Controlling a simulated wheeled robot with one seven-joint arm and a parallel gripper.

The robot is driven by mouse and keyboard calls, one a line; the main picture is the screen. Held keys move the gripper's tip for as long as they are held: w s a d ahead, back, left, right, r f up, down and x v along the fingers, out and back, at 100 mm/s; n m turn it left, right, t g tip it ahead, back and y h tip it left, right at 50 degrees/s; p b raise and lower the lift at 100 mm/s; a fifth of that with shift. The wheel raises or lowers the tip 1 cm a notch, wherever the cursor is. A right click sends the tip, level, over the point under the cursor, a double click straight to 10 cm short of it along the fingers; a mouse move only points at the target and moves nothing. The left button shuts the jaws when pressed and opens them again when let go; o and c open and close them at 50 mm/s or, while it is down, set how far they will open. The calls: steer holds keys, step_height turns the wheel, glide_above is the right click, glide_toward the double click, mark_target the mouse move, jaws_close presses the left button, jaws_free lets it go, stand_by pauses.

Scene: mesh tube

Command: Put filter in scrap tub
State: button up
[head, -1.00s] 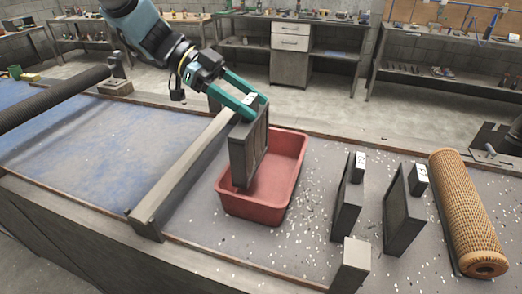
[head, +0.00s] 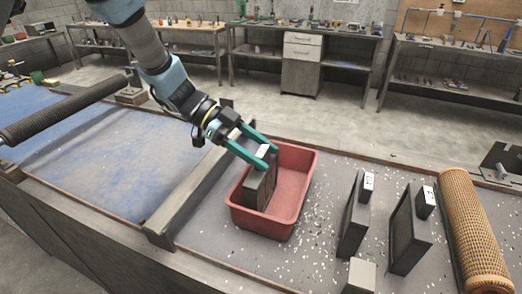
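The filter (head: 262,187) is a dark, flat square-framed panel with a white label on its top block. It stands nearly upright inside the left part of the red scrap tub (head: 296,196), with its lower part behind the tub's near wall. My gripper (head: 268,157) has teal fingers and reaches in from the upper left. Its fingertips are at the filter's top block, one on either side, and look closed on it. Whether the filter rests on the tub floor is hidden.
Two similar dark filters (head: 354,215) and (head: 410,230) stand right of the tub. A tan mesh tube (head: 473,230) lies at the far right. A grey divider bar (head: 195,190) runs left of the tub. White chips litter the bench.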

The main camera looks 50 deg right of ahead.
steer(key=o, duration=0.4)
steer(key=shift+o, duration=0.2)
steer(key=b+v, duration=0.3)
steer(key=v, duration=0.9)
steer(key=shift+b, duration=0.4)
steer(key=shift+r, duration=0.1)
